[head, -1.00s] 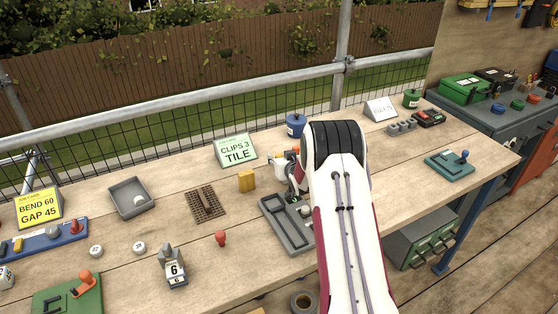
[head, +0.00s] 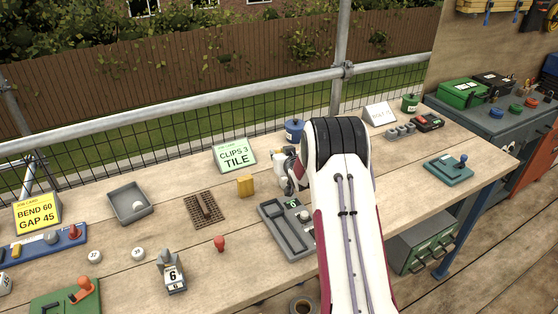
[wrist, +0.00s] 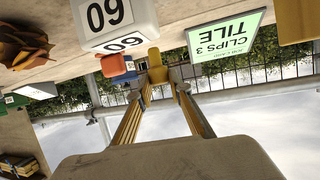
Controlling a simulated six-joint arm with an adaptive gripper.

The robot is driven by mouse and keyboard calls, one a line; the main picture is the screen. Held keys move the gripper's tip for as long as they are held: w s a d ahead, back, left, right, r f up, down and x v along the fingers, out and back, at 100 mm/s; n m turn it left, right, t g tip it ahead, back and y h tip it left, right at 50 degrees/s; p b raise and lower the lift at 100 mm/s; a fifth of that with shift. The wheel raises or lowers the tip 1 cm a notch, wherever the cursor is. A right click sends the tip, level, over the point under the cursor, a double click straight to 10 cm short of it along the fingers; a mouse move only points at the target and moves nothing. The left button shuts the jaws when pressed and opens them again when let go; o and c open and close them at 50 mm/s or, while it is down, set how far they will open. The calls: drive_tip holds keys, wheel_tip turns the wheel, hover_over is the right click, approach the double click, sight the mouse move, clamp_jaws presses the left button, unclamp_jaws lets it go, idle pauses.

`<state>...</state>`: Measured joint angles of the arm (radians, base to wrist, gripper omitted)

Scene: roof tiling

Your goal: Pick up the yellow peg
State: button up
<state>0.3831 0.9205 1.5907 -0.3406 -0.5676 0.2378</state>
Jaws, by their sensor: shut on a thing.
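In the wrist view my gripper (wrist: 158,84) has its two long fingers closed in at their tips on a yellow peg (wrist: 155,62). The peg's far end sticks out beyond the tips. In the head view my arm hides the fingertips and the held peg; only part of my gripper (head: 288,171) shows beside the arm, above the bench. A separate small yellow piece (head: 15,250) sits on the blue board (head: 45,244) at the far left.
A yellow block (head: 245,186), brown grid (head: 204,209) and grey tray (head: 130,203) lie left of my arm. The green CLIPS 3 TILE card (head: 235,155) stands behind. A grey two-well unit (head: 283,233) is close by. A white block marked 60 (wrist: 112,17) looms near the wrist camera.

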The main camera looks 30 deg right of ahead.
drive_tip(key=shift+r, duration=3.15)
